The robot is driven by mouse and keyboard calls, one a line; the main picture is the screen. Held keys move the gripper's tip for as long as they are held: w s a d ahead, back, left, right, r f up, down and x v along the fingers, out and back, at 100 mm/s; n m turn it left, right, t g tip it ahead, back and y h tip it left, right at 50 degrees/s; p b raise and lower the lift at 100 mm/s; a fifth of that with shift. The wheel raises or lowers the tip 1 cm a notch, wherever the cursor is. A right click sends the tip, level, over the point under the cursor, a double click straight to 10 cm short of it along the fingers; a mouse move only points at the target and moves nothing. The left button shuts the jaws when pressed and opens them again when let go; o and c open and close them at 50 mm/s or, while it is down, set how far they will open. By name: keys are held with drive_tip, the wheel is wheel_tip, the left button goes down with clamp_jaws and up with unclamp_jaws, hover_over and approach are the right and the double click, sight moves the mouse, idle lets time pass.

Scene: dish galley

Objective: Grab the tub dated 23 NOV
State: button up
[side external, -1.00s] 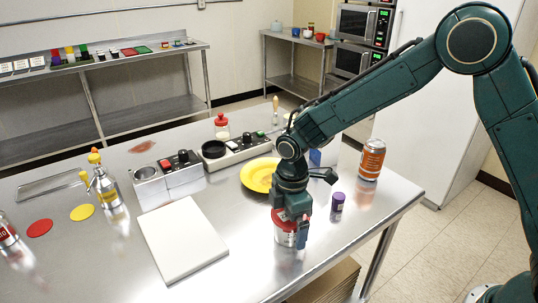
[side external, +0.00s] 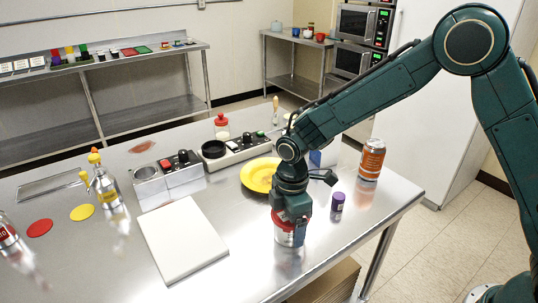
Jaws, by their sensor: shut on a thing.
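My gripper (side external: 291,216) points down near the front right part of the steel table. It is shut on a small round container (side external: 288,238) with a silvery-white body and red near its top. The fingers cover much of its upper part, and no date can be read on it. I cannot tell whether its base touches the table. No 23 NOV label is readable anywhere in this view.
A purple-capped jar (side external: 337,202) stands close to the right of my gripper, with an orange can (side external: 371,160) beyond. A yellow plate (side external: 257,174) lies behind. A white board (side external: 182,240) lies to the left. Bottles (side external: 104,188) stand farther left.

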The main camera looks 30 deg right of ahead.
drive_tip(key=shift+r, duration=0.15)
wheel_tip(320, 180, up, 20)
idle(0.7)
drive_tip(key=shift+a, duration=0.1)
idle(0.4)
